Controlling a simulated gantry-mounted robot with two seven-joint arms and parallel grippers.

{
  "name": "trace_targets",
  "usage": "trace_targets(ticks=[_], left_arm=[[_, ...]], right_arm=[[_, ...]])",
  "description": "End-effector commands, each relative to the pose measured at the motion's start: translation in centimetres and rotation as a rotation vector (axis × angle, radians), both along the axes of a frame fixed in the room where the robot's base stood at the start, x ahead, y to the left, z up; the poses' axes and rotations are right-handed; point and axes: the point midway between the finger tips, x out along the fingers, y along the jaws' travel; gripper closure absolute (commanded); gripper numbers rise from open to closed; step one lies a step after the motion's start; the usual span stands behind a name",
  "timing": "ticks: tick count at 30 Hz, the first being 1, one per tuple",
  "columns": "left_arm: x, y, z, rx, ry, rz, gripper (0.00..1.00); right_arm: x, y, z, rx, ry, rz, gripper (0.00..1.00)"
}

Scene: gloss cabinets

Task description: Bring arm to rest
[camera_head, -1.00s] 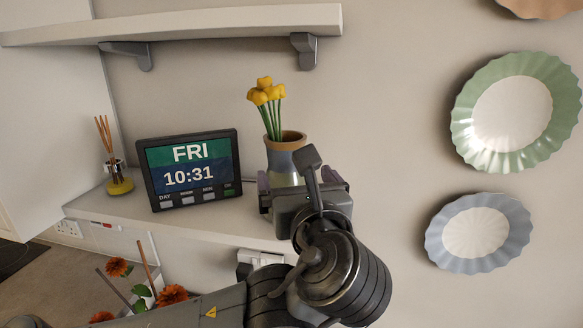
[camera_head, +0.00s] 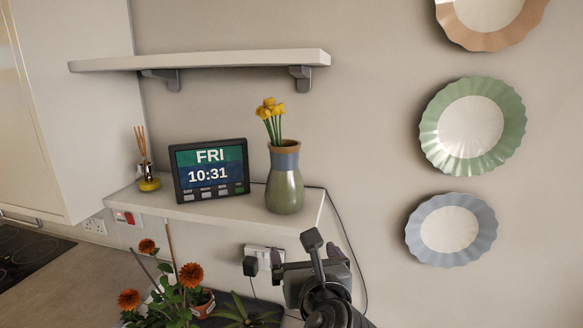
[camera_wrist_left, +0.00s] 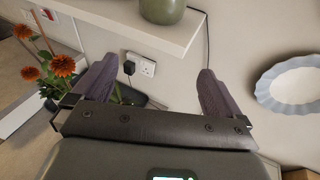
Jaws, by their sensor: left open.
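My left gripper (camera_head: 312,270) is at the lower middle of the head view, below the small shelf and in front of the wall. In the left wrist view my left gripper (camera_wrist_left: 150,92) shows its two purple-grey fingers spread wide with nothing between them. The green and blue vase (camera_head: 285,182) with yellow flowers stands upright on the shelf, above and apart from the gripper. Only the vase's bottom (camera_wrist_left: 162,10) shows at the top of the left wrist view. My right gripper is in neither view.
The lower shelf (camera_head: 215,210) also holds a digital clock (camera_head: 210,172) and a reed diffuser (camera_head: 148,180). Orange potted flowers (camera_head: 190,275) stand below it on the left. A plugged-in charger (camera_head: 250,266) and cable are near the gripper. Several plates, one blue (camera_head: 450,230), hang at right.

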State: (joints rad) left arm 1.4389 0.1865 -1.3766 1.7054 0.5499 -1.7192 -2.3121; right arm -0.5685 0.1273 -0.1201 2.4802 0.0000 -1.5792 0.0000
Motion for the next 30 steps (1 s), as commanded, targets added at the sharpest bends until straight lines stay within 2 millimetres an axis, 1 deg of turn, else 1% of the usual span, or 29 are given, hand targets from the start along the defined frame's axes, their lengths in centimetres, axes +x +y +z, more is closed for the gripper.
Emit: trace_targets(ticks=[1, 5, 8, 9, 11, 12, 14, 15, 17, 18, 20, 21, 23, 24, 26, 27, 29, 30], left_arm=[[0.0, 0.0, -1.8, -0.008, 0.041, -0.001, 0.00], [-0.4, 0.0, -6.7, -0.042, 0.154, -0.003, 0.00], [-1.5, 0.0, -11.4, -0.086, 0.268, -0.007, 0.00], [-2.1, 0.0, -13.4, -0.109, 0.320, -0.009, 0.00], [-3.5, 0.0, -16.4, -0.145, 0.402, -0.012, 0.00], [-4.4, 0.1, -18.3, -0.170, 0.456, -0.012, 0.00], [-6.0, 0.2, -20.9, -0.210, 0.532, -0.013, 0.00], [-7.2, 0.3, -22.5, -0.238, 0.583, -0.010, 0.00], [-9.0, 0.6, -24.7, -0.288, 0.652, 0.000, 0.00], [-10.2, 0.9, -26.1, -0.329, 0.697, 0.013, 0.00], [-12.1, 1.3, -28.0, -0.394, 0.761, 0.040, 0.00], [-13.4, 1.7, -29.2, -0.442, 0.801, 0.064, 0.00], [-15.4, 2.4, -30.8, -0.518, 0.856, 0.110, 0.00], [-16.8, 2.9, -31.8, -0.571, 0.890, 0.147, 0.00], [-18.9, 3.8, -33.1, -0.654, 0.936, 0.213, 0.00], [-20.3, 4.6, -33.9, -0.712, 0.963, 0.264, 0.00], [-22.4, 5.8, -35.0, -0.799, 0.995, 0.351, 0.00], [-23.8, 6.7, -35.6, -0.860, 1.011, 0.418, 0.00]], right_arm=[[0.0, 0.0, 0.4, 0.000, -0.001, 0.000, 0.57], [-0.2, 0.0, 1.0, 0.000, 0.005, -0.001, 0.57], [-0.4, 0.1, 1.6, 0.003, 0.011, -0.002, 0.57], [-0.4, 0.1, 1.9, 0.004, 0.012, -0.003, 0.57], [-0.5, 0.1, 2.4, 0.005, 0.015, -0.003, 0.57], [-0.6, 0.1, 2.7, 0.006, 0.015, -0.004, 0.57], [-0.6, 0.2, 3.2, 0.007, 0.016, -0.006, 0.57], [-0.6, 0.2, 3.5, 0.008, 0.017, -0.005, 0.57], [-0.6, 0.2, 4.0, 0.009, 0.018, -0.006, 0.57], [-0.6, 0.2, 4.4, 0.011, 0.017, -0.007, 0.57], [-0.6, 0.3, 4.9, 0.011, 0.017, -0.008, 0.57], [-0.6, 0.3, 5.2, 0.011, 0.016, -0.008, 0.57], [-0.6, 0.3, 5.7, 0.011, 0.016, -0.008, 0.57], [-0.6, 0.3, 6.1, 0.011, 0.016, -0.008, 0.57], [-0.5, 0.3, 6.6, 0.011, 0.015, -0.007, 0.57], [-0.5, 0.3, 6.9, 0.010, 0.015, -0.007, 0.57], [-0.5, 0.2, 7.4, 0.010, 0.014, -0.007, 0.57], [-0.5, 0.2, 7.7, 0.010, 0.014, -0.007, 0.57]])
